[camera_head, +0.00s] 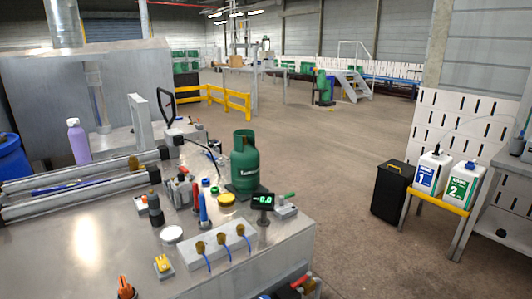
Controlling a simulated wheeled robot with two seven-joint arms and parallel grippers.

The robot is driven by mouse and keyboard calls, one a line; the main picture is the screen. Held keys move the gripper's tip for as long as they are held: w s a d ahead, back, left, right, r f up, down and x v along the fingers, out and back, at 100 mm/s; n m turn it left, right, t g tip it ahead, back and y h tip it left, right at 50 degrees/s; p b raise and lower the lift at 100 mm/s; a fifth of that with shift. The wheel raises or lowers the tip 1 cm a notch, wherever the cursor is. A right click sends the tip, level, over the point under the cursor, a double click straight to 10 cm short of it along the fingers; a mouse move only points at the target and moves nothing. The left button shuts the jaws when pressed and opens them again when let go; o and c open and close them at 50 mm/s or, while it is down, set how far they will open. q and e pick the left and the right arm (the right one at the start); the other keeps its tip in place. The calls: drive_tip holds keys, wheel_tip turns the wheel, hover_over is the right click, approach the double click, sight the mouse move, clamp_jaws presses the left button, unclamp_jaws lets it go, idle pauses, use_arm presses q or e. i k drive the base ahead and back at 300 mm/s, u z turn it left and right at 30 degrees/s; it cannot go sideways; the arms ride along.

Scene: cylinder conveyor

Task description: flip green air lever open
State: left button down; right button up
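A small green lever (290,195) shows on a grey valve block (286,211) near the right edge of the metal bench. It points up and to the right, and it is too small to tell whether it is open or closed. A black display (262,201) reading 0.0 in green stands just left of it. A green gas cylinder (244,163) stands upright behind them on a dark base. Neither of my grippers shows in the head view.
The metal bench (88,240) also carries a white block with brass fittings (222,247), red and blue upright parts (202,206) and a yellow switch (163,264). Long rollers (75,190) lie at the left. Open floor (335,165) lies right of the bench.

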sight(282, 198)
drive_tip(key=u, duration=1.45)
drive_tip(key=k, duration=0.4)
drive_tip(key=z, duration=1.25)
